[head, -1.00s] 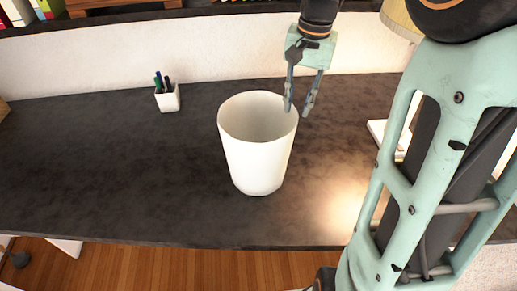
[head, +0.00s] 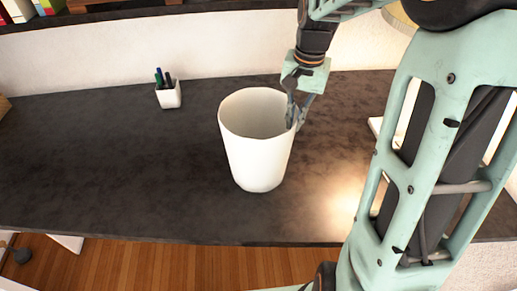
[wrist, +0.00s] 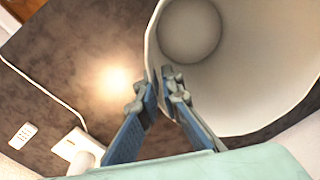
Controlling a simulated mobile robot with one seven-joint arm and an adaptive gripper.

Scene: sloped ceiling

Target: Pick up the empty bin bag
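No bag shows; the only bin-like thing is a white, empty-looking bin (head: 258,155), upright on the dark desk. Its open mouth faces up, and its pale inside fills the upper right of the wrist view (wrist: 255,65). My gripper (head: 297,117) is at the right side of the bin's rim, pointing down. In the wrist view my gripper's fingers (wrist: 160,80) straddle the rim, one outside and one inside. A narrow gap shows between them, so they look partly open. Whether either finger touches the wall is unclear.
A white pen cup (head: 168,95) stands at the back left of the dark desk (head: 100,160). In the wrist view a small remote-like item (wrist: 23,136) and a white lamp base (wrist: 72,145) with a cable lie on the desk.

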